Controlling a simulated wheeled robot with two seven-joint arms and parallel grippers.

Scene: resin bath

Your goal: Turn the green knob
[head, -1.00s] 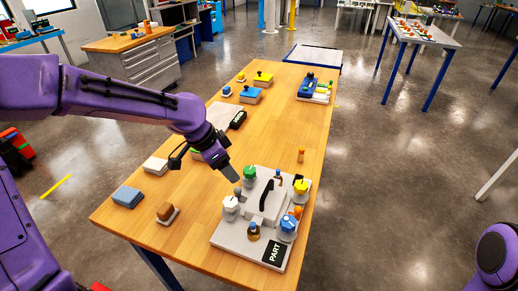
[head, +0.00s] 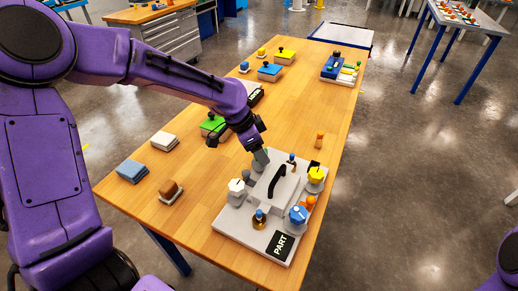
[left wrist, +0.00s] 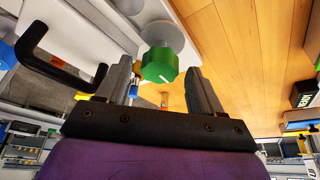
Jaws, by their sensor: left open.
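The green knob (left wrist: 160,64) has a white pointer line and stands on a round grey base; in the left wrist view it appears between my open left fingers, with a small gap on each side. In the head view my left gripper (head: 260,158) is over the back left part of the grey panel (head: 229,226), and it hides the green knob there. I see no contact between the fingers and the knob. My right gripper is out of view.
The panel also carries a white knob (head: 236,192), a yellow knob (head: 316,175), a blue knob (head: 298,214) and a black handle (head: 277,182). An orange peg (head: 319,141) stands behind the panel. Bare wooden table (head: 205,195) lies to its left.

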